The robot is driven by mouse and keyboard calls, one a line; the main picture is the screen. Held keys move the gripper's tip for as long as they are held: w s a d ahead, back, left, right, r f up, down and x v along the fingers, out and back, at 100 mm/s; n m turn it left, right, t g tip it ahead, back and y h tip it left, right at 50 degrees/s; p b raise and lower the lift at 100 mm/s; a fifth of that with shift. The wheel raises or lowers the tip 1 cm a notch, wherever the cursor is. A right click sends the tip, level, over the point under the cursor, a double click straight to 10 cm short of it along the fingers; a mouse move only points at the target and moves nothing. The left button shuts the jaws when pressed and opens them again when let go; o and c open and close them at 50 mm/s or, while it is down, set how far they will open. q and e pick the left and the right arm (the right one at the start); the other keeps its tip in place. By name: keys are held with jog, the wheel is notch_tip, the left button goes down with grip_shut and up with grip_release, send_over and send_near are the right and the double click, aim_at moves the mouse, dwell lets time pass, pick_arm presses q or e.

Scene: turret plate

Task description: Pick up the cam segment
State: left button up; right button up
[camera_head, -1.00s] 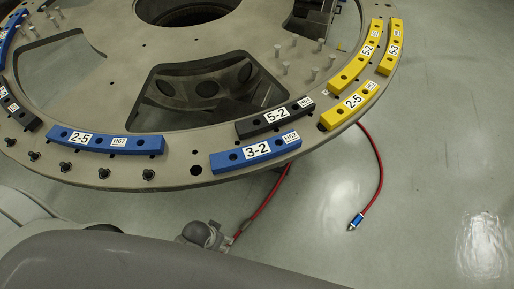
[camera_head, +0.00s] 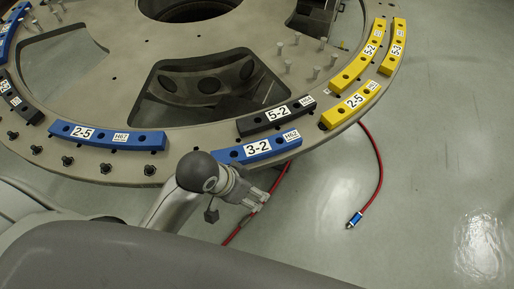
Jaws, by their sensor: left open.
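Several curved cam segments lie on the grey turret plate (camera_head: 195,172). A blue segment marked 3-2 (camera_head: 262,149) is at the front rim, its left end partly hidden by my left wrist. A black segment marked 5-2 (camera_head: 275,116) lies just behind it. A blue segment marked 2-5 (camera_head: 105,136) is to the left. Yellow segments marked 2-5 (camera_head: 350,104), 5-2 (camera_head: 358,69) and 5-3 (camera_head: 393,47) are at the right. My left gripper (camera_head: 261,204) is open and empty, in front of the rim by the blue 3-2 segment. My right gripper is not in view.
Several upright pins (camera_head: 298,60) stand on the plate, and black knobs (camera_head: 68,161) line its front left rim. A red hose (camera_head: 378,165) with a blue-tipped end hangs over the floor. Another red hose stretch passes behind my left gripper. The floor at right is clear.

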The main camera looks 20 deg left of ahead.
pick_arm(q)
jog(key=w+d+r+m+g+h, duration=0.1)
jog(key=w+d+r+m+g, duration=0.1)
jog(key=w+d+r+m, duration=0.35)
jog(key=g+y, duration=0.2)
jog(key=y, duration=0.2)
send_near(257, 148)
notch_tip(257, 148, down, 3)
jog(key=shift+d+f+m, duration=0.1)
jog(key=shift+f+m, duration=0.15)
jog(key=shift+f+p, duration=0.85)
jog(key=shift+f, duration=1.95)
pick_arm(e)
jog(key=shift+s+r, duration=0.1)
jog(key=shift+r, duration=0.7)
pick_arm(q)
jog(key=shift+c, duration=0.4)
jog(key=c, duration=1.2)
jog(key=shift+c, duration=0.5)
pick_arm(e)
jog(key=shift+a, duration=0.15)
pick_arm(q)
jog(key=shift+r, duration=0.15)
